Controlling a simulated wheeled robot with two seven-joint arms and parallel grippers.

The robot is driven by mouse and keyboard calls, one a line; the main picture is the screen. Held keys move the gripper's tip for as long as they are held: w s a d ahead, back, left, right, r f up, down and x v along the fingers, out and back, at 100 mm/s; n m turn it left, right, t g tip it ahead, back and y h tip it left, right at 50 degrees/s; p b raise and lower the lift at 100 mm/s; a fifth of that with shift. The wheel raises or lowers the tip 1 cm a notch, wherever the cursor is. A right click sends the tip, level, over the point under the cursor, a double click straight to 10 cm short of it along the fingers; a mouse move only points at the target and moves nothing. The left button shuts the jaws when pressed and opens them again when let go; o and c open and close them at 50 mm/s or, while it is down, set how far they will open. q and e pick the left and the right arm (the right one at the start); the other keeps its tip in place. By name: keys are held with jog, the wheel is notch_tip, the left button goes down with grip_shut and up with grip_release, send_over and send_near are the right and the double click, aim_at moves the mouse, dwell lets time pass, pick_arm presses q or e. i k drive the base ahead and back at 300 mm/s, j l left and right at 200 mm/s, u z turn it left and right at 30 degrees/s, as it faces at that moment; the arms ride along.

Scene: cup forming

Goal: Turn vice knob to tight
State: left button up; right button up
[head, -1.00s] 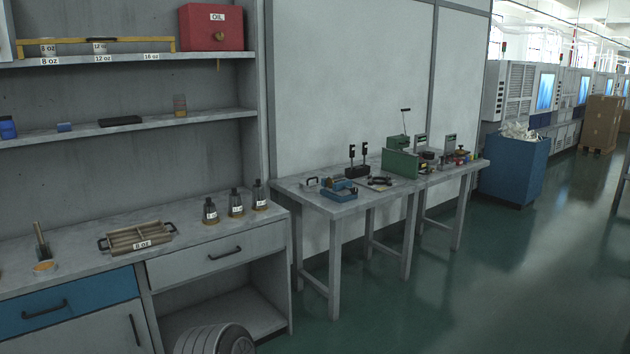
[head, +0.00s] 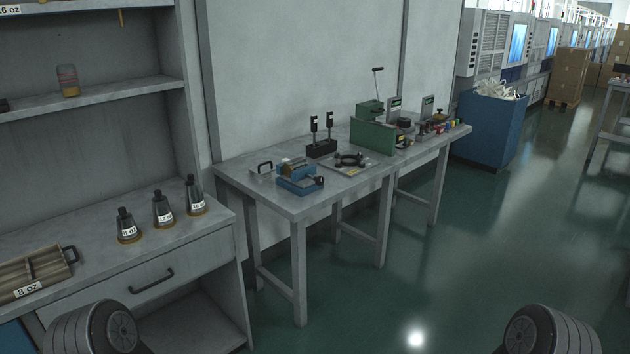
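A small blue vice (head: 298,178) sits on the near left part of the grey work table (head: 300,205). A dark knob-like part (head: 319,181) shows at its right end; its setting is too small to read. Neither of my grippers is in view. Only rounded dark parts of my arms show at the bottom left and bottom right corners, well short of the table.
On the table stand a black two-post stand (head: 321,148), a plate with a black handled piece (head: 351,160) and a green machine (head: 372,136). A shelf unit with a drawer (head: 140,275) and several labelled cones (head: 163,209) stands left. The green floor (head: 400,290) right of the table is clear.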

aim_at(319, 181)
jog(key=i+l, duration=0.7)
jog(key=i+l+u, duration=0.1)
jog(key=i+l, duration=0.25)
jog(key=l, duration=0.2)
jog(key=i+l, duration=0.3)
jog(key=i+l+u, duration=0.1)
jog(key=i+l, duration=0.25)
jog(key=l, duration=0.2)
jog(key=i+l, duration=0.3)
jog(key=l, duration=0.15)
jog(key=i+l, duration=0.3)
jog(key=l, duration=0.2)
jog(key=i+j+u, duration=0.05)
